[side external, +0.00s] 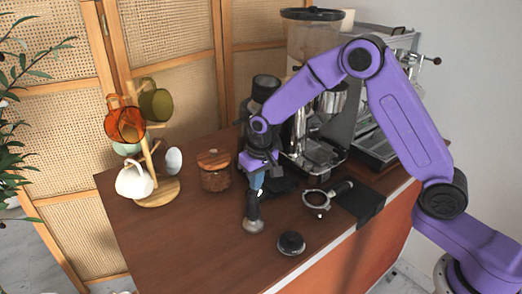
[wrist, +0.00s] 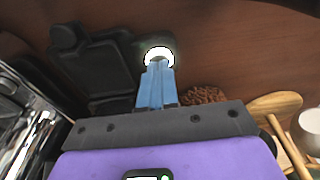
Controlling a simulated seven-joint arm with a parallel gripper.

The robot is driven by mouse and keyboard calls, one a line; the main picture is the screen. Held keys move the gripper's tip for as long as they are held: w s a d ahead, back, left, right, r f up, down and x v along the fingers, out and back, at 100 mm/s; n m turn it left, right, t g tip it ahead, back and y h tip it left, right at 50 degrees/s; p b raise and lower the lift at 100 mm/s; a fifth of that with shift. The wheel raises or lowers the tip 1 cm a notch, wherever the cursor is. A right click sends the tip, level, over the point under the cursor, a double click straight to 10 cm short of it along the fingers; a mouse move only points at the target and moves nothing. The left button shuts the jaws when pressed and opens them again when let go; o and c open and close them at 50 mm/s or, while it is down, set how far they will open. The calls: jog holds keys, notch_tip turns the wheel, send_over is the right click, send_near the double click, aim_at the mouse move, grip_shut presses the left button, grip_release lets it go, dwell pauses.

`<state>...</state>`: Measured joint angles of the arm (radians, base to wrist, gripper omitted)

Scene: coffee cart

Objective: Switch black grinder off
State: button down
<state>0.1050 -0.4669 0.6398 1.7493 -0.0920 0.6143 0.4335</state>
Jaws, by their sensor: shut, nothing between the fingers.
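The black grinder (side external: 265,87) stands upright at the back of the counter in the side view, mostly hidden behind my arm. Its dark base shows beside my gripper. In the wrist view, dark parts that look like the grinder's (wrist: 118,52) lie left of my fingers. A bright white ring (wrist: 158,52) shows right at the fingertips; it looks like a lit button, but I cannot tell whether they touch. My gripper (side external: 257,188) is shut and empty, with blue fingers pointing down; it also shows in the wrist view (wrist: 156,70).
A black-handled tamper (side external: 253,224) stands just below my gripper in the side view. A portafilter (side external: 318,200), a round black piece (side external: 291,243), a bean jar (side external: 215,172) and a mug tree (side external: 158,190) are around. A larger clear-hopper grinder (side external: 312,38) stands behind.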

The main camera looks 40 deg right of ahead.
jog(key=shift+f, duration=0.25)
jog(key=shift+r, duration=1.3)
jog(key=shift+r, duration=0.15)
jog(key=shift+r, duration=1.35)
